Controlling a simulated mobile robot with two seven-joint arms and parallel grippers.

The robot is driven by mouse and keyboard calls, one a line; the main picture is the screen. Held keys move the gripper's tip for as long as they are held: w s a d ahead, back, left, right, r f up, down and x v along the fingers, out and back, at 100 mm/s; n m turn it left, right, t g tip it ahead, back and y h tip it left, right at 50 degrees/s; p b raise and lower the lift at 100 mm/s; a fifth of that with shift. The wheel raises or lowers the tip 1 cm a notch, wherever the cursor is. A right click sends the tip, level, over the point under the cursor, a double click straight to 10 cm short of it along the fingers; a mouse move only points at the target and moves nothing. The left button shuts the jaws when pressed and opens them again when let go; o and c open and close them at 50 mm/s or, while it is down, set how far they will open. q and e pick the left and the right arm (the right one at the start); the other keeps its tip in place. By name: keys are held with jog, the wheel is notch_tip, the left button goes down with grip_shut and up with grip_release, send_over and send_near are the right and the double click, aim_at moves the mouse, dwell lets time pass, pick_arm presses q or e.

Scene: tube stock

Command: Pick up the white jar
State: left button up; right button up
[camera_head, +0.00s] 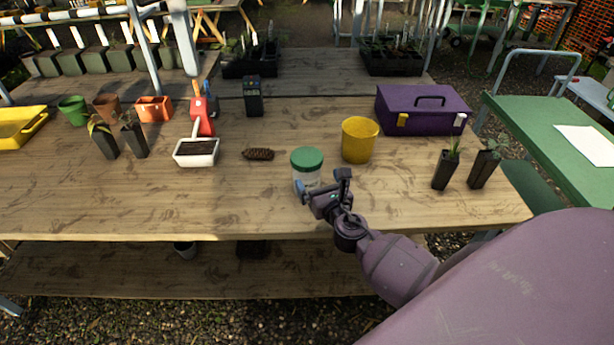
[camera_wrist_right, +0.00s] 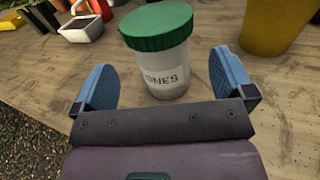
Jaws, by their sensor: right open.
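The white jar (camera_head: 306,179) stands upright on the wooden table near its front edge. It has a green lid (camera_head: 307,158). In the right wrist view the jar (camera_wrist_right: 167,75) shows a label with the letters "ONES" in view. My right gripper (camera_head: 322,180) is open just in front of the jar, with its blue fingers (camera_wrist_right: 162,82) spread left and right of it. The jar is between or just beyond the fingertips, and I see no contact. In the head view the gripper hides the jar's lower right part. My left gripper is not in view.
A yellow pot (camera_head: 359,141) stands close to the jar's right. A pinecone (camera_head: 258,154) and a white tray of soil (camera_head: 197,153) are to its left. A purple toolbox (camera_head: 423,109) and potted seedlings (camera_head: 447,167) are further right. The table's front left is clear.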

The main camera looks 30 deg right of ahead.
aim_at(312, 172)
jog(key=shift+f+b+x, duration=0.15)
jog(key=shift+b+x, duration=0.05)
jog(key=shift+x, duration=1.7)
jog(key=shift+f+b+x, duration=0.15)
jog(key=shift+x, duration=1.7)
jog(key=shift+w+a, duration=0.1)
jog(key=c, duration=0.6)
jog(key=shift+c, duration=0.5)
jog(key=shift+r, duration=0.1)
